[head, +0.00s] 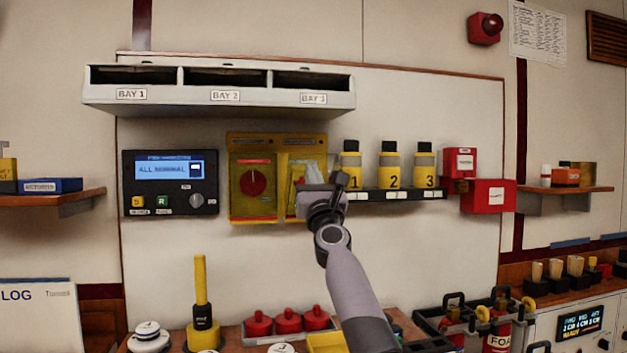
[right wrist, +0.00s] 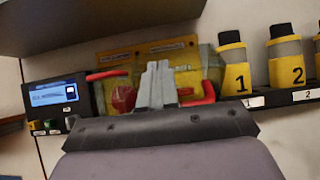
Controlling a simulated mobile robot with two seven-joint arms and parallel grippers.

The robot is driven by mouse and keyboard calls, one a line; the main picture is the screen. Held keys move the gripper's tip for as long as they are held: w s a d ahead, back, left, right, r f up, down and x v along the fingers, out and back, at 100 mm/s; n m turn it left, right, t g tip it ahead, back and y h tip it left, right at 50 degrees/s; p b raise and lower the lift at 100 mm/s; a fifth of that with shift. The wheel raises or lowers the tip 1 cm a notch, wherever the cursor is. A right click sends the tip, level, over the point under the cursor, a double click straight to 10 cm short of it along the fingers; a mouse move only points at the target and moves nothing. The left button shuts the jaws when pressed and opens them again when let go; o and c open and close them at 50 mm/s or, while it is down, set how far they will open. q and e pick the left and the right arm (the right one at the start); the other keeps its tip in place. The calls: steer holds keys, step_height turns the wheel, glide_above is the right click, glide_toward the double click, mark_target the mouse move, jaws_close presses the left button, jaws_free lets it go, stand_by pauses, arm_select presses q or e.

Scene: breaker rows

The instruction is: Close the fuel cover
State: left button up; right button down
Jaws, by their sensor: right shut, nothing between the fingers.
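A yellow wall panel (head: 278,138) has two side-by-side sections. The left section has a red round knob (head: 253,182), also visible in the right wrist view (right wrist: 123,98). The right section is partly hidden behind my right gripper (head: 317,178). In the right wrist view, a red bar (right wrist: 107,75) crosses the left section and a red handle (right wrist: 203,92) sticks out at the right. I cannot read the labels, so which cover is the fuel cover is unclear. My right gripper's fingers (right wrist: 156,85) are together and empty in front of the right section. My left gripper is not in view.
A bay shelf (head: 220,96) overhangs the panel. A display box (head: 170,182) is to its left. Numbered yellow-and-grey canisters (head: 394,168) stand on a rack close to its right. Red caps (head: 288,321) and a yellow upright handle (head: 201,280) are on the counter below.

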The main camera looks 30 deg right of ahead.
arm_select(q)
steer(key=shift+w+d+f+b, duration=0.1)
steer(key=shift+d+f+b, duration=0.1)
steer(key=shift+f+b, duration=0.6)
arm_select(e)
steer(key=shift+w+r, duration=0.55)
steer(key=shift+r, duration=0.05)
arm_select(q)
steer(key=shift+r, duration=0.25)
arm_select(e)
steer(key=shift+w+d+r, duration=0.1)
steer(key=shift+d, duration=0.05)
steer(key=shift+w+d+r, duration=0.1)
steer(key=shift+r, duration=0.05)
steer(key=shift+w+d+r+g+p, duration=0.2)
steer(key=shift+d+r+g+p, duration=0.15)
steer(key=shift+g+p, duration=0.05)
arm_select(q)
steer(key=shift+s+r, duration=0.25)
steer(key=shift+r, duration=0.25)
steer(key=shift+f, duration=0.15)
arm_select(e)
steer(key=shift+f, duration=0.1)
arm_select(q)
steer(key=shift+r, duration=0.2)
